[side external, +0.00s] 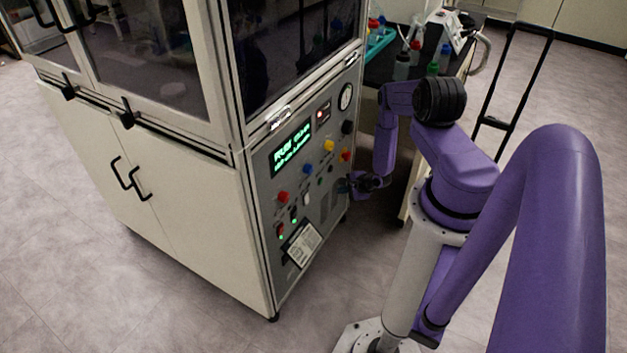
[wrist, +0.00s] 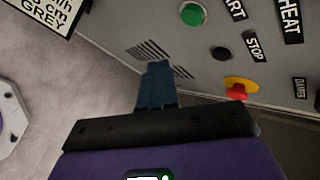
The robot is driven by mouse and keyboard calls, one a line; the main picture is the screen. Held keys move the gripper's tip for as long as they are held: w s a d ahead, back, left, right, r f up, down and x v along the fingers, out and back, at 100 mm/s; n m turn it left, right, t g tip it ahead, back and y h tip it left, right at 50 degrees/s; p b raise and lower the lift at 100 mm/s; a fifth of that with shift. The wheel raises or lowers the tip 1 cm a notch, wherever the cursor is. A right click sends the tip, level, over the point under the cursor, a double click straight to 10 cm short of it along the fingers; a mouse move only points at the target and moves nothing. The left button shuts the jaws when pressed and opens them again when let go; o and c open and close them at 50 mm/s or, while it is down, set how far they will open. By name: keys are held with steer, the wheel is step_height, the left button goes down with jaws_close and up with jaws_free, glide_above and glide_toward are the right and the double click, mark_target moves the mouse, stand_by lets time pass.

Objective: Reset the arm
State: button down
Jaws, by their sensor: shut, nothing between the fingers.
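My purple arm stands on a grey post at the right of the side external view. My gripper (side external: 352,183) is close to the right part of the freeze dryer's control panel (side external: 318,190); I cannot tell whether it touches. In the wrist view my gripper's blue fingers (wrist: 156,85) are together and empty. They are over the grey panel near a slotted vent (wrist: 150,50). A red knob on a yellow base (wrist: 238,88) is right of the fingers. A green button (wrist: 192,14) and a black button (wrist: 220,53) are above them.
The freeze dryer cabinet (side external: 190,215) fills the left and middle. A dark bench (side external: 382,72) with bottles stands behind my arm. A black cart handle (side external: 518,85) is at the right. Open floor (side external: 90,270) lies in front of the cabinet.

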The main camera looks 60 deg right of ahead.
steer(key=w+a+r+n+g+y, duration=0.1)
steer(key=a+r+n+g+y, duration=0.2)
steer(key=a+n, duration=0.75)
steer(key=a+r+n+g+y, duration=0.2)
steer(key=a+r+n+g, duration=0.2)
steer(key=a+n, duration=0.7)
steer(key=w+a+r+n+h, duration=0.15)
steer(key=a+r+n, duration=0.3)
steer(key=r, duration=0.45)
steer(key=w+a+r+n+h, duration=0.15)
steer(key=a+r+n, duration=0.3)
steer(key=r, duration=0.45)
steer(key=s+a+r+n, duration=0.2)
steer(key=s+a+r, duration=0.1)
steer(key=r, duration=0.4)
steer(key=s+a+r+n, duration=0.2)
steer(key=s+a+r, duration=0.1)
steer(key=r, duration=0.5)
steer(key=s+r+n, duration=0.2)
steer(key=s+r, duration=0.3)
steer(key=s, duration=0.3)
steer(key=s+d+r+n+g, duration=0.1)
steer(key=s+r, duration=0.4)
steer(key=s, duration=0.3)
steer(key=shift+s+r+n+g, duration=0.3)
steer(key=shift+s+n, duration=0.05)
